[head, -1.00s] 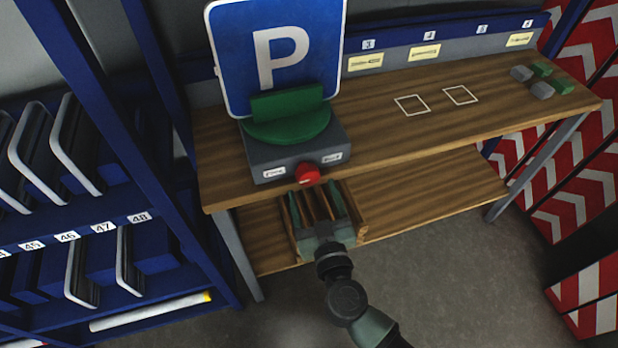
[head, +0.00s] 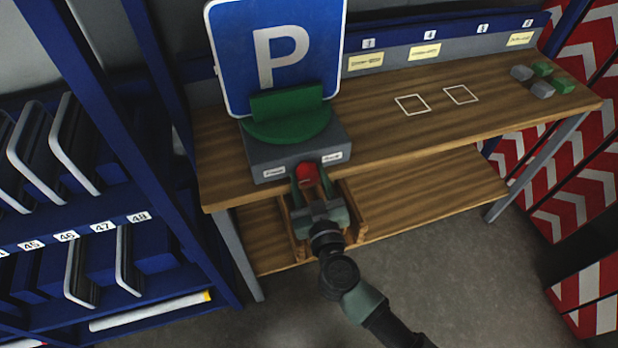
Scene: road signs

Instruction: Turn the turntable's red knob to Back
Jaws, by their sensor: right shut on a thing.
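The turntable's grey box (head: 262,158) stands at the left end of the wooden bench. Its green round plate and holder (head: 287,121) carry a blue parking sign (head: 240,62) with a white P facing me. The red knob (head: 307,172) is on the box's front face, between two small white labels too small to read. My right gripper (head: 311,181) reaches up from below, its two fingers on either side of the knob, shut on it. My left gripper is not in view.
The wooden bench (head: 385,120) has two white outlined squares and small grey and green blocks (head: 541,80) at the right. An open wooden box (head: 357,215) is below the gripper. Blue shelving (head: 110,220) stands left, red-white striped boards (head: 590,130) right.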

